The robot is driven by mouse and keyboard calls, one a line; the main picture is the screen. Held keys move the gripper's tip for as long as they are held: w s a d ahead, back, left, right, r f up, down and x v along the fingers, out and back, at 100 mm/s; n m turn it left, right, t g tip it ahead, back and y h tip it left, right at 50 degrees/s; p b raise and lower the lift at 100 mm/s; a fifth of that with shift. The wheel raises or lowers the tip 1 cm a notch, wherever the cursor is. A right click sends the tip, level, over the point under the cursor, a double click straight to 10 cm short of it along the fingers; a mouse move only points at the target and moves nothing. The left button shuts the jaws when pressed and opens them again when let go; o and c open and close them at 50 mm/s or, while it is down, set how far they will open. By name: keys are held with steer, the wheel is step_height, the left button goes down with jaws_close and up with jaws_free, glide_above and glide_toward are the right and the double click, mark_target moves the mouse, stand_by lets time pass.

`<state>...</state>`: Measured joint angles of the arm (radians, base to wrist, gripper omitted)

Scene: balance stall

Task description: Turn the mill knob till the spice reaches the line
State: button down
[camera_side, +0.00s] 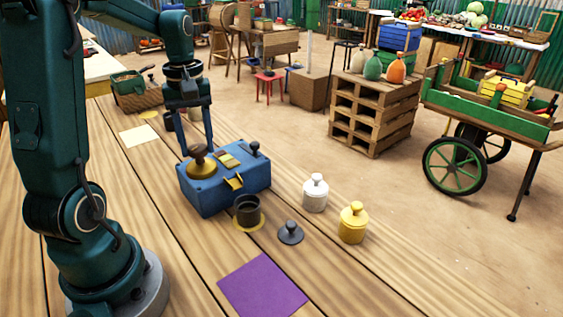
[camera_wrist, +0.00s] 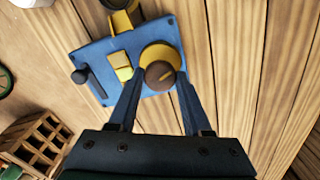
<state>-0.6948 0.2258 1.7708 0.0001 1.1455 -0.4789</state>
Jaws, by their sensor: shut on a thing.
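The blue mill (camera_side: 226,182) stands on the wooden table, and it shows in the wrist view (camera_wrist: 150,38). Its brown knob (camera_side: 199,156) sits on a round yellow base; in the wrist view the knob (camera_wrist: 159,74) lies between the fingertips of my gripper (camera_wrist: 158,80). My gripper (camera_side: 201,145) reaches down from above and is shut on the knob. A dark cup (camera_side: 247,211) stands on a yellow ring in front of the mill's yellow spout (camera_side: 234,183). The spice level and the line in the cup cannot be made out.
A white jar (camera_side: 315,193), a yellow jar (camera_side: 353,222) and a dark lid (camera_side: 290,232) stand right of the cup. A purple mat (camera_side: 262,285) lies at the front. A basket (camera_side: 136,92) and a pale sheet (camera_side: 139,135) lie behind, left of the mill.

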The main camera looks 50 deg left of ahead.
mark_target(197, 147)
steer(key=shift+m, duration=1.2)
steer(key=shift+c, duration=1.7)
jaws_free()
steer(key=shift+r, duration=0.1)
steer(key=shift+r, duration=2.55)
